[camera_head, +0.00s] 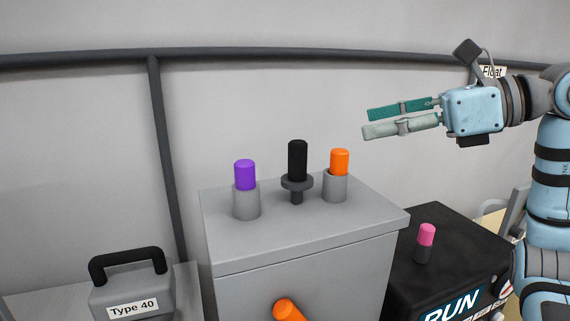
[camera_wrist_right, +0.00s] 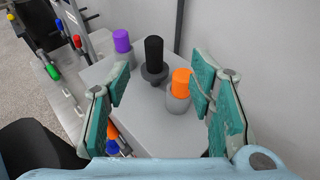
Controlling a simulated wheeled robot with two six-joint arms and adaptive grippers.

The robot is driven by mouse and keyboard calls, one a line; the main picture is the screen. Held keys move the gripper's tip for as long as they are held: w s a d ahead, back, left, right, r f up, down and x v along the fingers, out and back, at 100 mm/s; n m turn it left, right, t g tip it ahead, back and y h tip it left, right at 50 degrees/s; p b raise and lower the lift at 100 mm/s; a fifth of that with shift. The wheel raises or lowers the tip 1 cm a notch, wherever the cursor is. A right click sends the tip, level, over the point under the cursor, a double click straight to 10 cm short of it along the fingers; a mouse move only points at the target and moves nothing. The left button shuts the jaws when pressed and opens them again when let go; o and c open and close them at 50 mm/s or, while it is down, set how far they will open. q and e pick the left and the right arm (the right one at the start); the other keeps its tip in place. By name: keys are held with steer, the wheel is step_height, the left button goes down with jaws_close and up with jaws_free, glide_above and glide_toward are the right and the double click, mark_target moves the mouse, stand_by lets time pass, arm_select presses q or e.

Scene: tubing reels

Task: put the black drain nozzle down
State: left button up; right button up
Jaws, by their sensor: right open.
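The black drain nozzle (camera_head: 297,163) stands upright on top of a grey box (camera_head: 315,225), between a purple-capped holder (camera_head: 245,188) and an orange-capped holder (camera_head: 337,175). It has a round flange partway down and a thin stem below. My right gripper (camera_head: 364,122) is open and empty, to the right of the nozzle and a little higher, apart from it. In the right wrist view the nozzle (camera_wrist_right: 154,58) shows between the open fingers (camera_wrist_right: 163,82), beyond their tips, with the orange cap (camera_wrist_right: 181,82) nearer. My left gripper is not in view.
A black unit marked RUN (camera_head: 450,265) with a pink-capped peg (camera_head: 425,243) stands to the right of the grey box. A grey block labelled Type 40 (camera_head: 132,295) with a black handle is at the lower left. A dark rail (camera_head: 250,53) runs along the wall behind.

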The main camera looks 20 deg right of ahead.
glide_toward(305, 142)
steer(key=w+a, duration=0.2)
steer(key=x, duration=0.3)
steer(key=f+p+x, duration=0.1)
steer(key=x, duration=0.3)
steer(key=shift+c, duration=0.7)
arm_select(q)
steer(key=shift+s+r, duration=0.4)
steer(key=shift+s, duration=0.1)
arm_select(e)
jaws_close()
